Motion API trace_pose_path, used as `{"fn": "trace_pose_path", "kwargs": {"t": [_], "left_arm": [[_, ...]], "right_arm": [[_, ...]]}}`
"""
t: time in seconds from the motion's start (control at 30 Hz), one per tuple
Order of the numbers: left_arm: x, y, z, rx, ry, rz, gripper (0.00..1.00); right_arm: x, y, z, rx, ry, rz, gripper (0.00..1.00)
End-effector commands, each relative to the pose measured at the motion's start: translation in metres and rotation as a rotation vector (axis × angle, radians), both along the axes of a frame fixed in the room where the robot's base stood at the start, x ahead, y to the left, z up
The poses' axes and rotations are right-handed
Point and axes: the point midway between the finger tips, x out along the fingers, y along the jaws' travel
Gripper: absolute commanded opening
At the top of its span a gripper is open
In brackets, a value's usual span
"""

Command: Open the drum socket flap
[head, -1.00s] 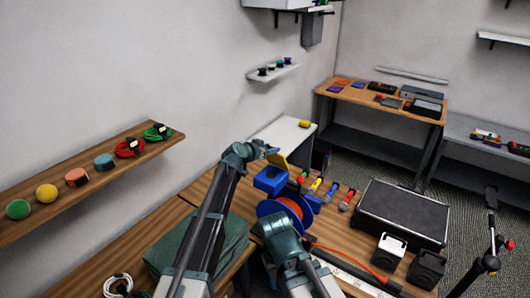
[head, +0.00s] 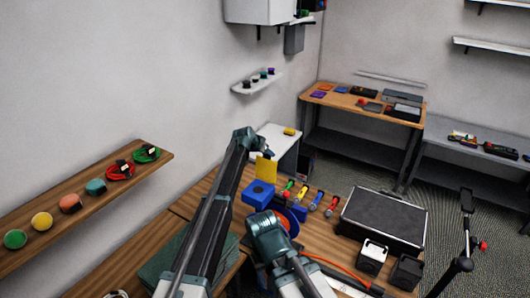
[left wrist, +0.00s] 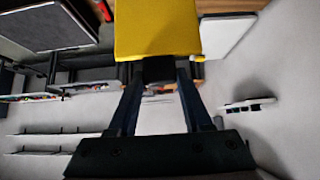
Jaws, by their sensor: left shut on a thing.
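The blue socket box (head: 258,193) of the cable drum stands on the wooden workbench, with a round socket on its top. Its yellow flap (head: 266,170) stands up steeply at the back of the box, so the top is uncovered. My left gripper (head: 261,153) is at the flap's upper edge. In the left wrist view the fingers (left wrist: 158,70) are shut on the yellow flap (left wrist: 156,28). The blue drum (head: 297,212) with orange cable is partly hidden behind my right arm. My right gripper is not visible.
Several coloured-handled tools (head: 314,199) lie right of the box. A wall shelf (head: 90,205) with coloured rolls is at the left.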

Motion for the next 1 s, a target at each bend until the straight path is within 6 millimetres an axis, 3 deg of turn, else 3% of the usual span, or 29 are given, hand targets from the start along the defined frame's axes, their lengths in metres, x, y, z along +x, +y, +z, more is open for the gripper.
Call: {"fn": "trace_pose_path", "kwargs": {"t": [0.4, 0.43, 0.57, 0.87, 1.0], "left_arm": [[0.002, 0.0, 0.001, 0.001, -0.001, 0.003, 0.0], [0.002, 0.0, 0.001, 0.001, -0.001, 0.003, 0.55], [0.001, 0.0, 0.001, 0.002, 0.001, 0.001, 0.78], [0.0, 0.001, 0.0, 0.002, 0.001, 0.001, 0.8], [-0.008, 0.005, -0.004, -0.021, -0.028, 0.0, 0.8]], "right_arm": [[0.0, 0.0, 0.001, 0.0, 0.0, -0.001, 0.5], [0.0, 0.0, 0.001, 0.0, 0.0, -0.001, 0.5], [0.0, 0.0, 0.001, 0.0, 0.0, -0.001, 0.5], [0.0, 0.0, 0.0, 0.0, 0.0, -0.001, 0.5], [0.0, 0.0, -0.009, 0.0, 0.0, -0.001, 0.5]]}}
